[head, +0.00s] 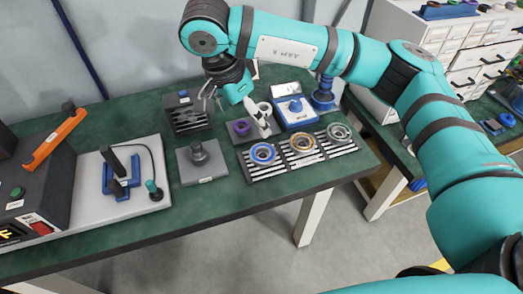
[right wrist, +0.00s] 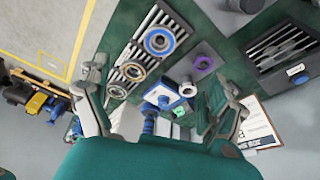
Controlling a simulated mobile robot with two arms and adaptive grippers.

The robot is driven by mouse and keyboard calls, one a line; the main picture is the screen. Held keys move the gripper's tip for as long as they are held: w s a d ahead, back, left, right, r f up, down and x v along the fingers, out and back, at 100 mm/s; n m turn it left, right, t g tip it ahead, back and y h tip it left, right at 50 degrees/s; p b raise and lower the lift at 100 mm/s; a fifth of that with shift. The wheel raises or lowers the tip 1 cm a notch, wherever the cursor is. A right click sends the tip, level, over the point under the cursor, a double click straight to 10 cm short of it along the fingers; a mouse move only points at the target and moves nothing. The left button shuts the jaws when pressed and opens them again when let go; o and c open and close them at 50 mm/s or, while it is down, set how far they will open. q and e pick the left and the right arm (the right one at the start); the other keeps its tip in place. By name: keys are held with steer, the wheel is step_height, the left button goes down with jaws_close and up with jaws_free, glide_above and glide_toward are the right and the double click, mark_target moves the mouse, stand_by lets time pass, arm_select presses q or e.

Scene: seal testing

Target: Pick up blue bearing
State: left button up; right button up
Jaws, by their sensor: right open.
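The blue bearing (head: 262,153) lies at the left end of a striped rack (head: 285,171) near the front of the green table. A gold bearing (head: 302,143) and a silver bearing (head: 338,131) lie to its right on the same rack. My right gripper (head: 211,98) is open and empty, above the back of the table, behind and left of the blue bearing. In the right wrist view the blue bearing (right wrist: 159,41) shows whole, beyond the open fingers (right wrist: 160,85) and apart from them. My left gripper is not in view.
A purple ring (head: 242,127) and a blue-and-white device (head: 295,112) stand behind the rack. A grey plate with a post (head: 200,156) is left of it, and a dark slotted box (head: 187,117) is behind that plate. The table's front edge is clear.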

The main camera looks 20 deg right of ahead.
steer(key=p, duration=0.1)
glide_toward(263, 154)
steer(key=shift+x, duration=0.95)
steer(key=shift+d+f, duration=0.1)
steer(key=shift+f, duration=0.4)
steer(key=p+x, duration=0.1)
steer(key=x, duration=0.4)
steer(key=shift+c, duration=0.3)
steer(key=c, duration=1.5)
steer(key=shift+r, duration=0.1)
